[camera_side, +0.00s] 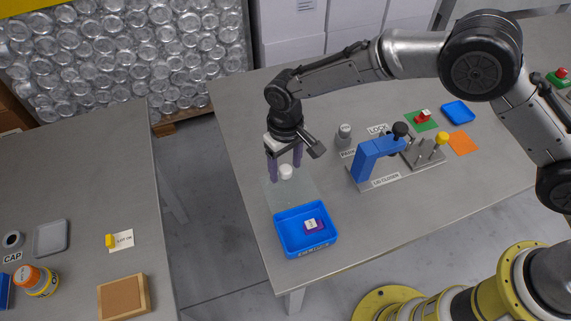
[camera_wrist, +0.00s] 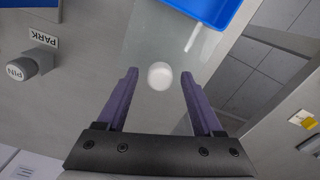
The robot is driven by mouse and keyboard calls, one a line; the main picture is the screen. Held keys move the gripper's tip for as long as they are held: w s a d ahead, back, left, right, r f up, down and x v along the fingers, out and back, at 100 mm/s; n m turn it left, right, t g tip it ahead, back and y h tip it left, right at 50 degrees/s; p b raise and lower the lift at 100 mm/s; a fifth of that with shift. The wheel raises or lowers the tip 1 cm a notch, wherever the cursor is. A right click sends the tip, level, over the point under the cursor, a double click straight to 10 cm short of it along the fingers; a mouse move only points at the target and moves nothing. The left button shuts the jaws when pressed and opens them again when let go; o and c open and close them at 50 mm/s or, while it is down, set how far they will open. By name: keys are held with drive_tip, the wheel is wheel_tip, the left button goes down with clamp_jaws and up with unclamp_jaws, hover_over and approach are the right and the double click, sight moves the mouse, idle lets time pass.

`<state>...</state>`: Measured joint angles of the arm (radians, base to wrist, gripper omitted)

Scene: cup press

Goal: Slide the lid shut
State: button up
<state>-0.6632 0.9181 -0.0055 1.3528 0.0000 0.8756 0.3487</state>
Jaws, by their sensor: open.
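A clear, see-through lid (camera_side: 284,196) with a round white knob (camera_side: 287,172) lies beside a blue box (camera_side: 283,244). The box is uncovered at the top, with a small purple and white piece (camera_side: 316,225) inside. In the wrist view the knob (camera_wrist: 160,76) stands on the clear lid (camera_wrist: 178,45), with the blue box (camera_wrist: 215,8) at the top edge. My gripper (camera_side: 284,172) points down at the knob. Its purple fingers are open, one on each side of the knob in the wrist view (camera_wrist: 159,75), with gaps on both sides.
A blue lid closer fixture (camera_side: 368,160) with a black knob stands to the right. A grey pin (camera_side: 344,133) stands behind, near a label; it also shows in the wrist view (camera_wrist: 20,69). The table's left edge is close to the lid.

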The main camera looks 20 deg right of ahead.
clamp_jaws()
idle(0.4)
idle(1.1)
